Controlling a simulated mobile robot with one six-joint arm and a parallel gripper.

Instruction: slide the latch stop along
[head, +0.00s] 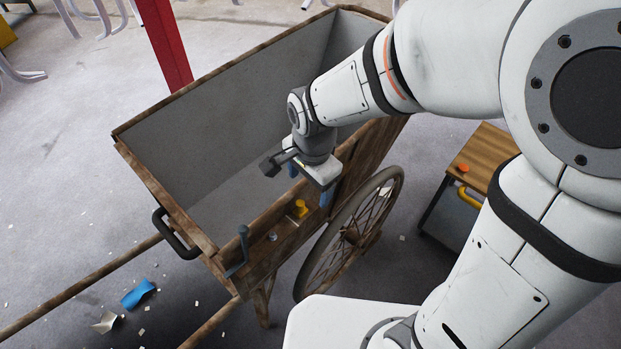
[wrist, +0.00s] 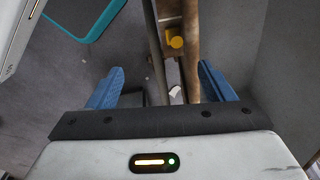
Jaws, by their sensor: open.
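A small yellow knob (head: 300,209), which looks like the latch stop, sits on the wooden top rail of the cart's near side. In the wrist view the yellow knob (wrist: 175,39) lies beyond the fingertips, between their lines. My gripper (head: 309,184) is above the rail, a little to the right of and behind the knob, with its blue fingers spread apart. In the wrist view my gripper (wrist: 161,68) is open and empty, its fingers on either side of the rail (wrist: 191,60). The fingers do not touch the knob.
The wooden cart (head: 190,140) has an open grey inside and a spoked wheel (head: 350,235). A grey lever (head: 242,246) rises left of the knob, and a black handle (head: 172,236) is at the cart's end. A wood-topped cabinet (head: 482,155) stands right.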

